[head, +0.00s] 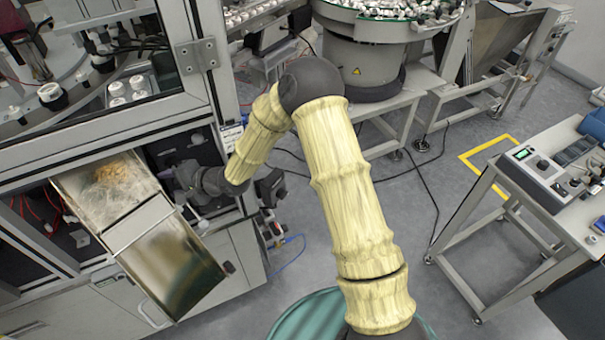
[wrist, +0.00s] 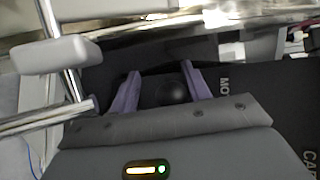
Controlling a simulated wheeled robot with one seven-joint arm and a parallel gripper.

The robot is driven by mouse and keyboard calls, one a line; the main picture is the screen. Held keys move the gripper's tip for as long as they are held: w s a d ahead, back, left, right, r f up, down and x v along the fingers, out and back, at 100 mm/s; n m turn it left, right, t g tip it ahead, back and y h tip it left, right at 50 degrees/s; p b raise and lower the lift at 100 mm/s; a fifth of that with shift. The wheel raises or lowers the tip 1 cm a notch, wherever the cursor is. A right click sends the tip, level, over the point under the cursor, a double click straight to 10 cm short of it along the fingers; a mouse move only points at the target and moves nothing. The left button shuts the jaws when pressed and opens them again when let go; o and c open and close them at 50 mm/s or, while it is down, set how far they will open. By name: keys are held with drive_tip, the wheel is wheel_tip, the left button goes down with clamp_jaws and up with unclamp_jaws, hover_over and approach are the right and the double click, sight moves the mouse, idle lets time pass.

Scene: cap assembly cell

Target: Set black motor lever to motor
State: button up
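The black motor lever (wrist: 173,93) shows in the wrist view as a round dark knob on a dark panel (wrist: 265,95). White lettering starting "MO" is printed on the panel to its right, partly cut off by my gripper. My gripper (wrist: 161,72) has its two purple fingers apart, one on each side of the knob. A gap shows on the left side of the knob; the right finger is close to it, and I cannot tell whether it touches. In the head view my gripper (head: 183,184) is at the cabinet front, and the lever cannot be made out there.
An open metal chute (head: 170,255) juts from the cabinet just left of my gripper. A small black box (head: 270,187) is on the cabinet's right corner. In the wrist view a pale block and metal rods (wrist: 55,55) are close on the left.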

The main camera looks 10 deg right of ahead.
drive_tip(key=s+d+r+n+t+y+b, duration=0.1)
drive_tip(key=s+d+b, duration=0.3)
drive_tip(key=d, duration=0.3)
drive_tip(key=s+d+r+n+t+b, duration=0.1)
drive_tip(key=s+d+b, duration=0.35)
drive_tip(key=d, duration=0.35)
drive_tip(key=s+d+r+n+g+h+p, duration=0.1)
drive_tip(key=d+r+h+p, duration=0.3)
drive_tip(key=d, duration=0.4)
drive_tip(key=s+d+r+n+h+p, duration=0.1)
drive_tip(key=d+r+n+h+p, duration=0.1)
drive_tip(key=d+r+h+p, duration=0.2)
drive_tip(key=d+h+p, duration=0.3)
drive_tip(key=p, duration=0.2)
drive_tip(key=shift+s+d+n+g, duration=0.2)
drive_tip(key=shift+d+n+g, duration=0.15)
drive_tip(key=shift+n+g, duration=0.05)
drive_tip(key=s+d+r+n+g+h, duration=0.1)
drive_tip(key=s+d+g, duration=0.3)
drive_tip(key=s, duration=0.6)
drive_tip(key=shift+d+r+n+h, duration=0.2)
drive_tip(key=shift+r+n+h, duration=0.2)
drive_tip(key=shift+n, duration=0.1)
